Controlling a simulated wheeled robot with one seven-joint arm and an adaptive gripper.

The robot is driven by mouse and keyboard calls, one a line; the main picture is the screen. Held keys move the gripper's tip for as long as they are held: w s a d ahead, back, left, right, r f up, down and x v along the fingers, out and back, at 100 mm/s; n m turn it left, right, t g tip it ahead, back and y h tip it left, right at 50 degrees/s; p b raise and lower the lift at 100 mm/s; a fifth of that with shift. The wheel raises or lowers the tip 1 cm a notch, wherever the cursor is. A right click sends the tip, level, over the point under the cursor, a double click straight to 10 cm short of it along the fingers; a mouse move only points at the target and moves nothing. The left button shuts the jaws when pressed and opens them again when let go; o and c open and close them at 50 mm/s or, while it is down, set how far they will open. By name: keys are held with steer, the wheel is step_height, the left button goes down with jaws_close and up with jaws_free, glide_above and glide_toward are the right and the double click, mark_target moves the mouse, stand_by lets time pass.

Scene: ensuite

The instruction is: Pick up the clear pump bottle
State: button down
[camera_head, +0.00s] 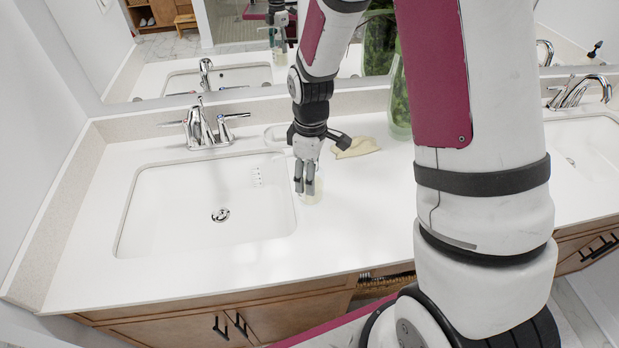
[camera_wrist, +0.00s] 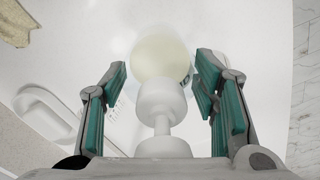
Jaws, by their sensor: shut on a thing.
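The clear pump bottle (camera_head: 312,191) holds pale yellow liquid and stands on the white counter just right of the left sink. My gripper (camera_head: 306,183) is down over it from above, shut on it, and partly hides it in the head view. In the wrist view, the white pump top (camera_wrist: 161,105) and the pale round body (camera_wrist: 160,58) lie between the two green-padded fingers of my gripper (camera_wrist: 160,78). The bottle's base appears to rest on the counter; any small gap under it cannot be told.
The left sink (camera_head: 170,205) and its chrome faucet (camera_head: 203,128) are to the left. A yellow cloth (camera_head: 357,148) lies behind the bottle, and a tall green glass vessel (camera_head: 400,100) stands at the back right. A mirror (camera_head: 235,70) runs along the wall. The counter's front strip is clear.

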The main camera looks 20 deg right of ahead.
steer(key=shift+w+r, duration=0.1)
steer(key=shift+r, duration=0.65)
steer(key=s+r+p, duration=0.1)
steer(key=s+p, duration=0.2)
steer(key=s, duration=1.3)
steer(key=shift+s+r, duration=0.15)
steer(key=shift+r, duration=0.15)
steer(key=shift+d, duration=0.15)
